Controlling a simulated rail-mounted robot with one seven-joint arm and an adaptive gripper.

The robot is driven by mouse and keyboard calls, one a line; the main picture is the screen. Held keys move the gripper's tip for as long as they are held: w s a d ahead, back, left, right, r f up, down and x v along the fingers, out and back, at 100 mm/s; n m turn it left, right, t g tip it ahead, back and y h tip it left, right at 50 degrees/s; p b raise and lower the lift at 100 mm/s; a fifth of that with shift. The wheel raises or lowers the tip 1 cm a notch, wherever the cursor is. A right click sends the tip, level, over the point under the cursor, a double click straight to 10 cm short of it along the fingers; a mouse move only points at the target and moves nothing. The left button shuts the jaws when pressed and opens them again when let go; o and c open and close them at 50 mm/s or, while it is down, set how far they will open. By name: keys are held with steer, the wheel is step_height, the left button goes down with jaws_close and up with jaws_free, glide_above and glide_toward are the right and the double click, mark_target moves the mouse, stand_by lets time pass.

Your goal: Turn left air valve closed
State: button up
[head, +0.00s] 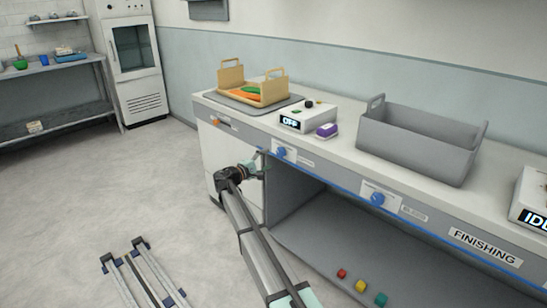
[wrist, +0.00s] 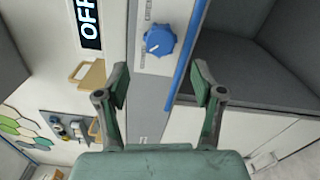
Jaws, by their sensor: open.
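The left air valve is a blue knob (head: 281,153) on a white plate on the bench's front face, below the box reading OFF. In the wrist view the blue knob (wrist: 159,40) shows a white pointer mark on its face. My gripper (head: 262,160) is just left of the knob in the head view. In the wrist view my gripper (wrist: 162,82) is open and empty, with the knob beyond its fingertips and roughly between them, apart from them. A second blue valve knob (head: 377,199) sits further right on the same face.
On the bench stand a control box (head: 308,117) reading OFF, a purple block (head: 327,130), a tan carrier (head: 240,84) and a grey bin (head: 419,145). Below the valves is an open bay with small red, yellow and teal blocks (head: 380,299). The floor at left is mostly clear.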

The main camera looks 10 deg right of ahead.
steer(key=shift+v, duration=1.9)
